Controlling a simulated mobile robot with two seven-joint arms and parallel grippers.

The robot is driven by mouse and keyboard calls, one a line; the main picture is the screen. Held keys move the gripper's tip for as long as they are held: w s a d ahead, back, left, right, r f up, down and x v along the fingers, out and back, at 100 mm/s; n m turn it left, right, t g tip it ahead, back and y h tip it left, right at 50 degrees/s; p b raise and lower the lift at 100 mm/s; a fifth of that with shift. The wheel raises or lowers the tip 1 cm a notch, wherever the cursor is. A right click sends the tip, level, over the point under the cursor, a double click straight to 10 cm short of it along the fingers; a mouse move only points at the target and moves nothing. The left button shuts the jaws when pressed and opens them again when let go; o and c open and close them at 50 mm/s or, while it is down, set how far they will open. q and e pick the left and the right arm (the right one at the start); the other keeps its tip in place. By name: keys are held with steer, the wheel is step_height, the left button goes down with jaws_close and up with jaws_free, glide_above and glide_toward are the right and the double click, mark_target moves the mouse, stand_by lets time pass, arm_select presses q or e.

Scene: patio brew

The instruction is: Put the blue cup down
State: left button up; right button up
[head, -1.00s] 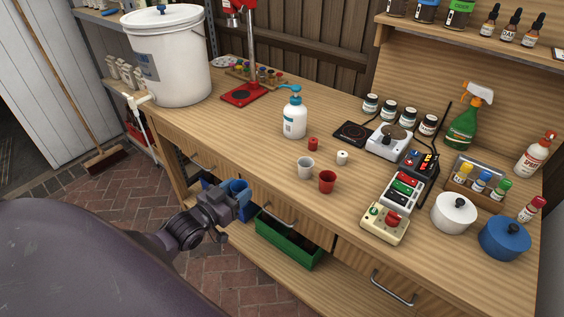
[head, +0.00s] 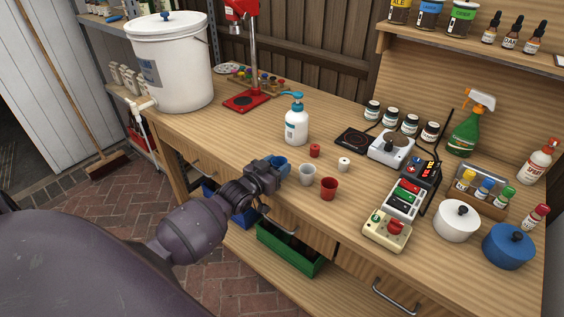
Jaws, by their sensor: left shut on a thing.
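The blue cup (head: 281,165) is in my left gripper (head: 276,175), over the front part of the wooden workbench (head: 240,147). My left gripper is shut on it, and its fingers hide part of the cup. I cannot tell whether the cup's base touches the bench top. A white cup (head: 307,174) stands just right of the blue cup, and a red cup (head: 328,188) stands right of that. My right gripper is not in view.
A pump bottle (head: 296,122), a small red piece (head: 315,150) and a small white piece (head: 344,163) stand behind the cups. A control box (head: 387,229) is to the right. A white bucket (head: 172,65) stands at the left end.

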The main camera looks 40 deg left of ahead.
arm_select(q)
steer(key=shift+w+d+r+p, duration=0.15)
steer(key=shift+w+p, duration=0.2)
steer(key=shift+w, duration=0.8)
steer(key=shift+f, duration=0.2)
steer(key=shift+f, duration=0.1)
steer(key=o, duration=0.9)
